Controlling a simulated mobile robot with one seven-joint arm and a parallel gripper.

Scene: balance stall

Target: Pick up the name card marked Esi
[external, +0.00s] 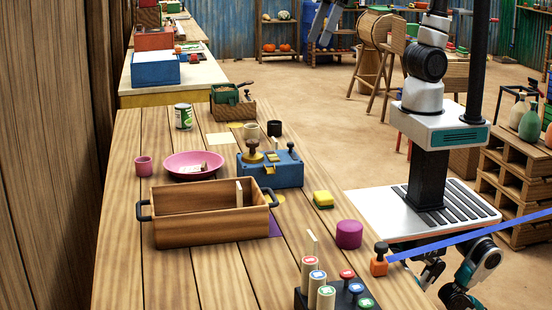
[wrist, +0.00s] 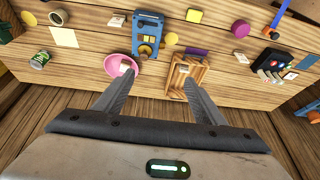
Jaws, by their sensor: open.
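Several small pale cards show; no writing on them is legible, so I cannot tell which is marked Esi. One card (external: 240,193) stands upright in the wooden tray, and also shows in the wrist view (wrist: 182,69). Another card (external: 311,243) stands near the front right, by the dark peg block. One more card (wrist: 125,67) lies in the pink bowl (wrist: 110,64). A pale piece (external: 276,145) shows behind the blue device. My gripper (wrist: 160,78) is open and empty, its fingers pointing towards the table from above; grey fingers show at the top of the external view (external: 325,20).
The two-handled wooden tray (external: 205,233) and blue device (external: 285,172) stand mid-table. The dark peg block (external: 330,303) has several coloured-top cylinders around it. The front left is clear.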

